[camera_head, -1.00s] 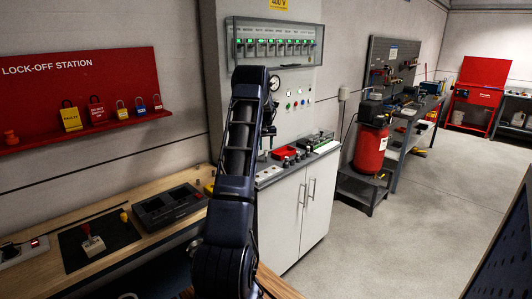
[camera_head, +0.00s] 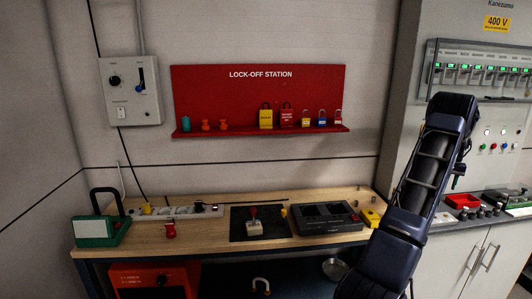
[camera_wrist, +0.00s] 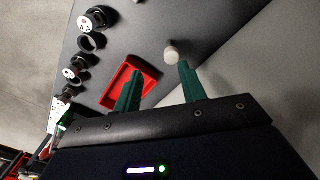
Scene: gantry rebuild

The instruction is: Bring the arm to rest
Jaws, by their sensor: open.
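My arm (camera_head: 430,175) rises at the right of the head view, bent, in front of the grey cabinet and panel. My gripper (camera_wrist: 160,82) shows in the wrist view as two green fingers, apart and with nothing held between them. It is over the grey cabinet top (camera_wrist: 112,28). A red tray (camera_wrist: 146,70) lies below, partly behind the left finger. A small pale round knob (camera_wrist: 171,55) shows close to the right fingertip; I cannot tell whether they touch. In the head view the gripper is mostly hidden behind my arm.
A wooden bench (camera_head: 185,236) holds a joystick pad (camera_head: 254,226), a dark console (camera_head: 325,217) and a green padlock-shaped case (camera_head: 100,228). A red lock-off board (camera_head: 215,95) hangs above. Several black round parts (camera_wrist: 90,42) stand near the red tray.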

